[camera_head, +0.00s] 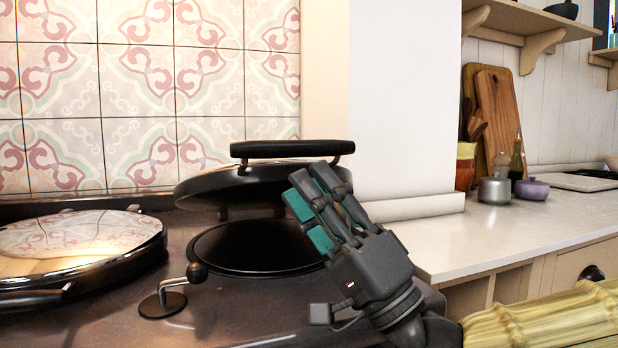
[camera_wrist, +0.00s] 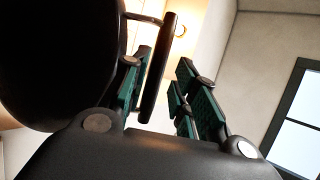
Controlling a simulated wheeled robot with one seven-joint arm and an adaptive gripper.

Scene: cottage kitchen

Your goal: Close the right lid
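The right lid (camera_head: 235,183) stands partly raised and tilted over the dark round hotplate (camera_head: 255,248). Its black bar handle (camera_head: 290,149) is at the top. My gripper (camera_head: 309,187), with grey fingers and teal pads, is in front of the lid's right side, fingers pointing up and left. In the wrist view the dark lid (camera_wrist: 60,60) fills the upper left. The handle (camera_wrist: 156,85) shows between the two finger sets of my gripper (camera_wrist: 165,68), with a gap on the right. The fingers are open. Contact with the handle cannot be told.
The left lid (camera_head: 85,236), shiny and domed, is down on the stove (camera_head: 225,318). A small lever with a round knob (camera_head: 197,272) stands in front of the hotplate. A white wall pillar (camera_head: 405,100) is behind on the right, with a counter (camera_head: 500,233) holding a pot (camera_head: 494,190).

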